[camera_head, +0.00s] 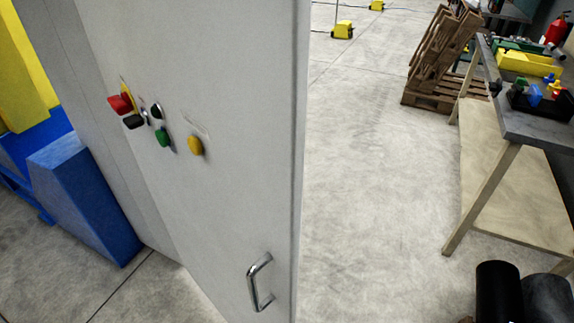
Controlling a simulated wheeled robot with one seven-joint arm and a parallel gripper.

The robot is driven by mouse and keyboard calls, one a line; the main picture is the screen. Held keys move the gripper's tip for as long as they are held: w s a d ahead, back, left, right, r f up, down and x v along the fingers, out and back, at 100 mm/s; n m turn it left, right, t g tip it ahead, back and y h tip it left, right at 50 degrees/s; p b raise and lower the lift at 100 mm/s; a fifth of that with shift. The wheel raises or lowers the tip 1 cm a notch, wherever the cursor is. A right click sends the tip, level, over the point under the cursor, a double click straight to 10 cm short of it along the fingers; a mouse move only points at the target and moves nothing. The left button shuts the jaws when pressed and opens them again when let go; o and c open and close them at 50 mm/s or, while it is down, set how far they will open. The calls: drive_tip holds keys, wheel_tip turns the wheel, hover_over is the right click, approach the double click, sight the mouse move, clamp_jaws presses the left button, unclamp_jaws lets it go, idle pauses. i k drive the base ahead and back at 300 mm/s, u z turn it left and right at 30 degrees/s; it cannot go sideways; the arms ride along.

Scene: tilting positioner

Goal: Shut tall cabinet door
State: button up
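The tall cabinet door (240,130) is a large light-grey panel filling the left middle of the head view. A metal bar handle (259,282) sits low on it, near its right edge. Higher up are a red switch (121,104), a black knob (133,122), a green button (163,137) and a yellow button (196,145). The door's top and lower right are cut off by the frame. I cannot tell how far the door stands open. My gripper is not in view; dark rounded parts at the bottom right look like my arm, apart from the handle in the picture.
Blue and yellow equipment (75,195) stands left of the cabinet. A workbench (535,125) with a yellow bin (528,62) and small coloured parts is at the right. Wooden pallets (435,60) lean behind it. The concrete floor (370,170) between door and bench is clear.

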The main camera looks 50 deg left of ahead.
sight(232, 77)
drive_tip(key=z, duration=0.05)
drive_tip(key=k, duration=0.5)
drive_tip(key=u, duration=1.25)
drive_tip(key=k, duration=0.85)
drive_tip(key=u, duration=1.45)
drive_tip(key=i, duration=0.5)
drive_tip(key=z, duration=0.05)
